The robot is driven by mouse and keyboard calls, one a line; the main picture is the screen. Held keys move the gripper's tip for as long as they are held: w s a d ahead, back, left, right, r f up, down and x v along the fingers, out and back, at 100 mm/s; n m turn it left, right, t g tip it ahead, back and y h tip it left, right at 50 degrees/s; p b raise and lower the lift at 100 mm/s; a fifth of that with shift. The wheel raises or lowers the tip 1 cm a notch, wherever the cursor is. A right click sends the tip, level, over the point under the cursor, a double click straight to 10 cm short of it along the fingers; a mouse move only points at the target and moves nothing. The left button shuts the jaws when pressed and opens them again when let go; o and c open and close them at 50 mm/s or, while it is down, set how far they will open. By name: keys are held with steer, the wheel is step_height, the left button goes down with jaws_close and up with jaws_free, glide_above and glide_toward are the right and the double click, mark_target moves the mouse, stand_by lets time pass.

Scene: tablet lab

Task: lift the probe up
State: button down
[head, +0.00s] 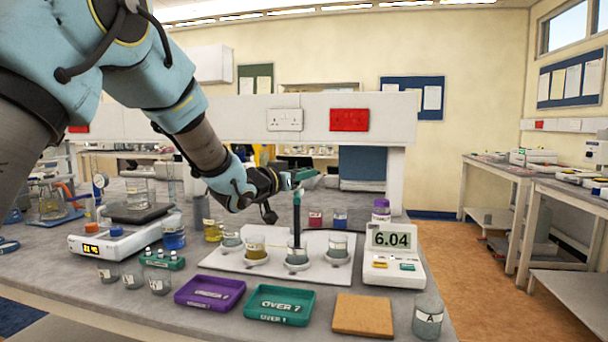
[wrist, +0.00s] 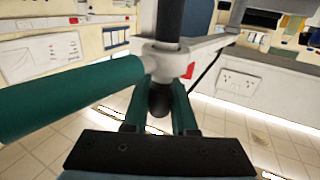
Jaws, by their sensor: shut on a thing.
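The probe (head: 297,214) is a thin dark upright rod, held near its top by my gripper (head: 287,180). Its lower end shows at the rim of the middle beaker (head: 297,257) on the white tray; I cannot tell whether the tip is inside or behind the glass. In the wrist view, my gripper's teal fingers (wrist: 160,108) are shut on a dark part below a pale collar (wrist: 167,60). The probe's dark rod (wrist: 169,18) rises above that collar. A thick teal bar (wrist: 70,95) runs left from it. The meter (head: 393,256) reads 6.04.
Beakers stand left (head: 256,250) and right (head: 338,247) of the middle one. Bottles stand behind.

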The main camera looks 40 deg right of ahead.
step_height(320, 180, up, 8)
steer(key=p, duration=0.3)
steer(key=shift+r, duration=0.15)
steer(key=c, duration=1.1)
jaws_free()
steer(key=o, duration=0.4)
steer(key=s+a+b, duration=0.1)
steer(key=a+b, duration=0.1)
steer(key=a, duration=0.8)
steer(key=shift+s+a+b, duration=0.35)
steer(key=shift+f, duration=0.2)
